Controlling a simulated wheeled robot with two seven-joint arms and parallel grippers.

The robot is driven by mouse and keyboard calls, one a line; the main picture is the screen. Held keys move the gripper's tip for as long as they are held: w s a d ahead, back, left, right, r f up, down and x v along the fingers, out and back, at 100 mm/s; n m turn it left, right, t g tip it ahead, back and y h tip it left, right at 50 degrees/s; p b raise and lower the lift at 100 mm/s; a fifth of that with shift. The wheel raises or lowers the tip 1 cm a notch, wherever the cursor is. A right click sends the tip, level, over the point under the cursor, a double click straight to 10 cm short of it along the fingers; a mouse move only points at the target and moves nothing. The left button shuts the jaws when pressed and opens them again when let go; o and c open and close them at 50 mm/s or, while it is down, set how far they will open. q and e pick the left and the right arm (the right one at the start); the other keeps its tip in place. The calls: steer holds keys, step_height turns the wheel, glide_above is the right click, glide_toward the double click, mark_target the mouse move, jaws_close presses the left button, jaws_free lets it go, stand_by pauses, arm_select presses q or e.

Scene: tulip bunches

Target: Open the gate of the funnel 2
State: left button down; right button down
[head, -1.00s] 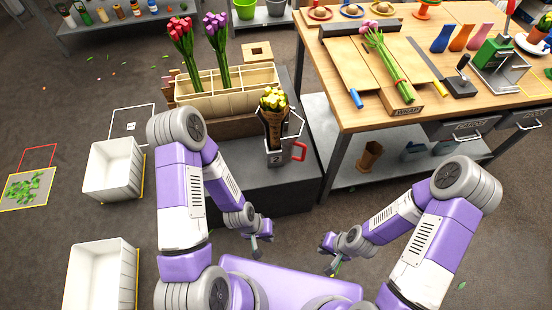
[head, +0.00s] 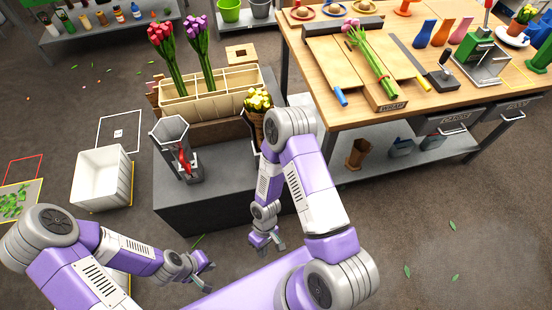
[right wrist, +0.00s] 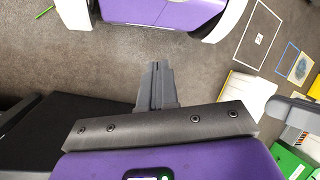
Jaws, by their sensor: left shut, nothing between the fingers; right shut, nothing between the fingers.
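A grey metal funnel (head: 172,131) with a red handle (head: 184,162) stands at the left front of the dark stand; its throat looks empty. A second funnel, holding yellow tulips (head: 257,99) in a brown wrap, is mostly hidden behind my right arm. I cannot read which one is number 2. My right gripper (head: 270,247) is shut and empty, hanging low in front of the stand; its shut fingers show in the right wrist view (right wrist: 156,70). My left gripper (head: 207,276) is shut and empty, lower left of it and apart from both funnels.
A beige divided box (head: 213,97) with red and purple tulips stands at the back of the dark stand (head: 225,190). A white bin (head: 101,178) is on the floor at left. A wooden workbench (head: 365,118) with wrapping tools stands at right.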

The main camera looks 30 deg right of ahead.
steer(key=w+d+f+n+h, duration=0.2)
steer(key=w+d+n+h, duration=0.4)
steer(key=d+n+h, duration=0.45)
steer(key=w+a+r+n+t+h+b, duration=0.1)
steer(key=w+r+n+t+h, duration=0.3)
steer(key=w, duration=0.4)
steer(key=w+a+r+n+t+h+b, duration=0.1)
steer(key=w+a+r+n+t+h, duration=0.2)
steer(key=w+r+h, duration=0.4)
steer(key=w+d+t+y+b, duration=0.1)
steer(key=w+d, duration=0.3)
steer(key=d, duration=1.1)
steer(key=shift+f, duration=0.4)
steer(key=shift+a+t, duration=0.1)
steer(key=shift+t, duration=0.2)
